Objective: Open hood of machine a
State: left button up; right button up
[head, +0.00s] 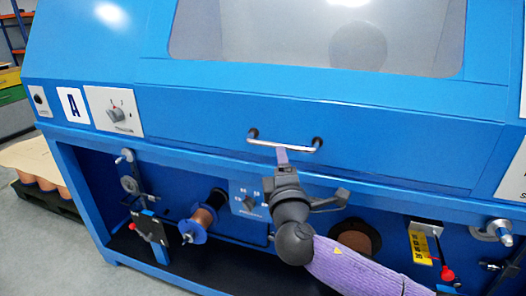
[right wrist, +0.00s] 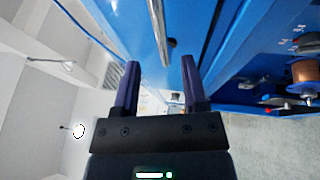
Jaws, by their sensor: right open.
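Machine A is the blue machine marked with a white "A" plate (head: 72,105) in the head view. Its blue hood (head: 250,100) looks closed, with a grey window (head: 270,35) above. A silver bar handle (head: 262,143) with dark ends is fixed across the hood's lower front. My right gripper (head: 282,155) is at the handle's middle, its fingers just below the bar. In the right wrist view, the right gripper (right wrist: 160,65) is open. The handle (right wrist: 158,30) runs in from the top toward the gap between the fingertips; whether it lies between them is unclear. My left gripper is not visible.
Below the hood, spools (head: 205,215), a lever assembly (head: 130,185) and a yellow gauge (head: 420,245) sit in the open lower bay. A knob panel (head: 115,112) is at the left. A pallet (head: 50,195) with copper-coloured rolls stands on the floor at far left.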

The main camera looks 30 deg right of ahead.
jog(key=b+x, duration=0.1)
jog(key=x, duration=0.5)
jog(key=shift+w+d+f+b, duration=0.1)
jog(key=shift+w+b, duration=0.1)
jog(key=shift+b, duration=0.15)
jog(key=shift+c, duration=1.5)
grip_shut()
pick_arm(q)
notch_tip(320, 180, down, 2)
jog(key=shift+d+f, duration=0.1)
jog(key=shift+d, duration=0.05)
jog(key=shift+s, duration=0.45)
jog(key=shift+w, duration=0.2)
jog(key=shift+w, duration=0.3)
